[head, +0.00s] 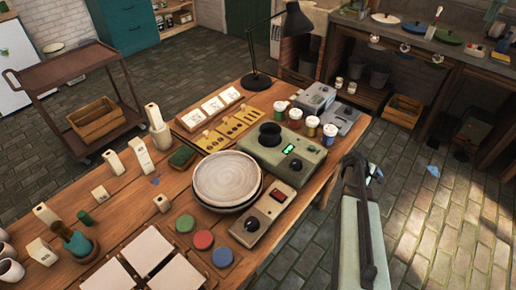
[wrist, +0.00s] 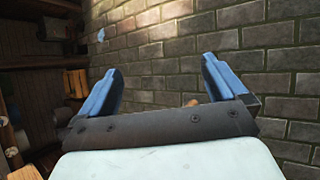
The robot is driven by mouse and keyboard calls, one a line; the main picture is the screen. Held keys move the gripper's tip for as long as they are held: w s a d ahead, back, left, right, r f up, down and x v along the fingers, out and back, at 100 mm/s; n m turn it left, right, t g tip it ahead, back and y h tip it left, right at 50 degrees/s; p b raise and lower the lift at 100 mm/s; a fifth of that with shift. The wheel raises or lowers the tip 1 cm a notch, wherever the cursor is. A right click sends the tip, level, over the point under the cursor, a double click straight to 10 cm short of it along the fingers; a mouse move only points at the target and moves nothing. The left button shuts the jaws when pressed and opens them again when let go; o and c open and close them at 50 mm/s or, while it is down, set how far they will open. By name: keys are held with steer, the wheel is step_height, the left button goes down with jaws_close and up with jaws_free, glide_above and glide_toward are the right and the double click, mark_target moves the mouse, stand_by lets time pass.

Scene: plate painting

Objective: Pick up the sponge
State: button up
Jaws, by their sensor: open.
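The sponge appears to be the small dark green block (head: 183,156) on the wooden table (head: 107,225), just left of the round plate (head: 228,178). Its fine detail is too small to make out. My gripper (head: 374,172) is off the table's right edge, above the brick floor, far to the right of the sponge. In the wrist view, its blue fingers (wrist: 168,88) are spread apart with nothing between them. The sponge does not show in the wrist view.
Between sponge and gripper stand the plate, a green machine (head: 283,150), a control box (head: 268,212) and several paint jars (head: 311,126). A black lamp (head: 257,81) rises at the back. White blocks (head: 140,155) stand left of the sponge.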

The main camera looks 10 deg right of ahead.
steer(key=w+r+t+h, duration=0.1)
steer(key=w+r+t, duration=0.1)
steer(key=w+r, duration=0.55)
steer(key=w+d+r+t, duration=0.1)
steer(key=w+r+t, duration=0.25)
steer(key=r, duration=0.65)
steer(key=w+r+t+h, duration=0.1)
steer(key=w+r+t, duration=0.1)
steer(key=w+r, duration=0.5)
steer(key=w+a+r+m+y, duration=0.1)
steer(key=w+a+r, duration=0.2)
steer(key=a+r, duration=0.25)
steer(key=w+a+m+y, duration=0.1)
steer(key=w+a+m, duration=0.1)
steer(key=a, duration=0.6)
steer(key=w+a+m+y, duration=0.2)
steer(key=w+a, duration=0.1)
steer(key=a, duration=0.5)
steer(key=m+g+y, duration=0.6)
steer(key=m+g, duration=0.1)
steer(key=m, duration=0.3)
glide_above(182, 155)
steer(key=f, duration=0.9)
steer(key=shift+s, duration=0.4)
steer(key=shift+w+f, duration=0.15)
steer(key=shift+f, duration=1.25)
steer(key=shift+w+f, duration=0.15)
steer(key=shift+f, duration=1.2)
